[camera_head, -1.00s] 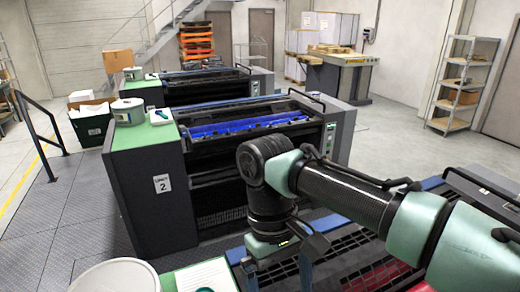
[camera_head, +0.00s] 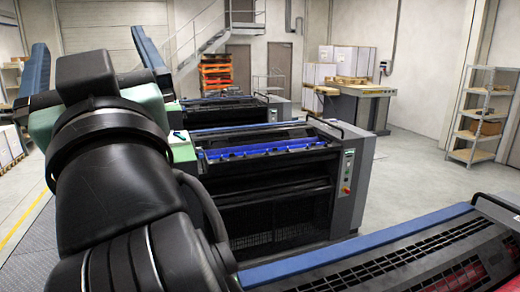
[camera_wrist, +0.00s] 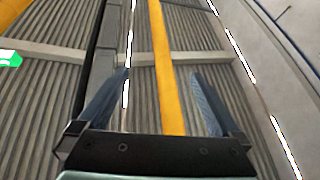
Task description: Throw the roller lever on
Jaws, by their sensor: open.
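My gripper (camera_head: 88,36) is raised at the upper left of the head view, its two blue fingers pointing up and spread apart. In the wrist view my gripper (camera_wrist: 161,74) is open with nothing between its fingers. That view shows only the ceiling. An ink unit with blue rollers (camera_head: 265,150) stands mid-picture in the head view, with a control panel (camera_head: 347,170) on its right end.
A nearer unit with a blue edge and black grille (camera_head: 400,248) fills the bottom right. Another unit (camera_head: 225,110) stands behind the middle one. A metal shelf (camera_head: 480,115) stands at the right wall. Floor is clear between shelf and units. An orange beam (camera_wrist: 166,60) crosses the ceiling.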

